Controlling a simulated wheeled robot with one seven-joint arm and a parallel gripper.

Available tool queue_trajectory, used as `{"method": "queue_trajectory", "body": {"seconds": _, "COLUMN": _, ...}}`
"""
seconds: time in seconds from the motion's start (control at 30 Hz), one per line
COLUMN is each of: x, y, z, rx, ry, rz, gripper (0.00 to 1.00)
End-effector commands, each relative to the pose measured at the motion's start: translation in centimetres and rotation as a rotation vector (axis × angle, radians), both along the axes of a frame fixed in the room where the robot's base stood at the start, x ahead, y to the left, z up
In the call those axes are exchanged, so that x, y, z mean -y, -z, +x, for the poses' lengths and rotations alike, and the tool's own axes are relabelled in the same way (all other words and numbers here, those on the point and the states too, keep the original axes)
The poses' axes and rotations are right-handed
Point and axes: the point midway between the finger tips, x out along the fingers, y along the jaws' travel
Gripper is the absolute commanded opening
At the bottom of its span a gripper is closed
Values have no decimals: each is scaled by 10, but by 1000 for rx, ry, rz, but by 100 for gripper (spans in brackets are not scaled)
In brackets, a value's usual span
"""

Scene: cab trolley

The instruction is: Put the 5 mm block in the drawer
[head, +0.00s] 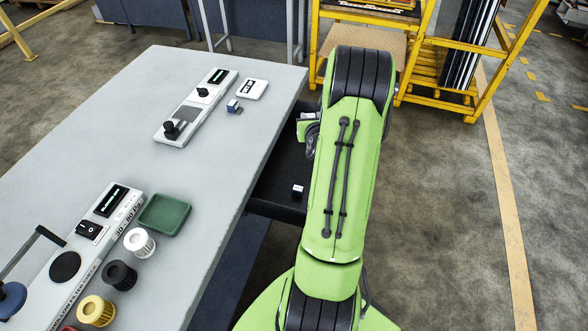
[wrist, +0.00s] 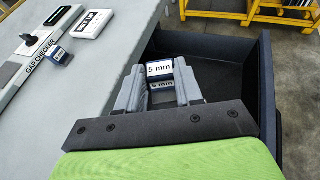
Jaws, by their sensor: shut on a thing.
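My gripper (wrist: 160,76) is shut on the 5 mm block (wrist: 160,70), a small dark blue block with white labels that read "5 mm". In the wrist view the block sits between the two grey fingers, over the open dark drawer (wrist: 268,75). I cannot tell whether it touches the drawer floor. In the head view the drawer (head: 275,206) sticks out from the table's right side, partly hidden by my arm.
The grey table (head: 130,125) carries a gap checker (head: 195,110), another blue block (head: 233,105) and a white labelled card (head: 252,90). A green tray (head: 164,213) and several filters stand near the front. A yellow rack (head: 440,95) stands behind.

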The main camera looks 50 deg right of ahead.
Motion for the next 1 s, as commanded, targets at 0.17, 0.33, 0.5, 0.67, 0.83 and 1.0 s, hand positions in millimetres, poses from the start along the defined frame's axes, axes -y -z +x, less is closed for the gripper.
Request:
{"method": "queue_trajectory", "body": {"seconds": 0.17, "x": 0, "y": 52, "z": 0, "rx": 0, "ry": 1, "rz": 0, "gripper": 3}}
{"method": "queue_trajectory", "body": {"seconds": 0.33, "x": 0, "y": 87, "z": 0, "rx": -1, "ry": 1, "rz": -1, "gripper": 3}}
{"method": "queue_trajectory", "body": {"seconds": 0.5, "x": 0, "y": 99, "z": 0, "rx": 0, "ry": 0, "rz": 0, "gripper": 3}}
{"method": "queue_trajectory", "body": {"seconds": 0.67, "x": 0, "y": 135, "z": -1, "rx": -1, "ry": 2, "rz": 3, "gripper": 3}}
{"method": "queue_trajectory", "body": {"seconds": 0.83, "x": 1, "y": 167, "z": -1, "rx": 0, "ry": 1, "rz": 1, "gripper": 3}}
{"method": "queue_trajectory", "body": {"seconds": 1.0, "x": 0, "y": 194, "z": -1, "rx": 0, "ry": 1, "rz": 1, "gripper": 3}}
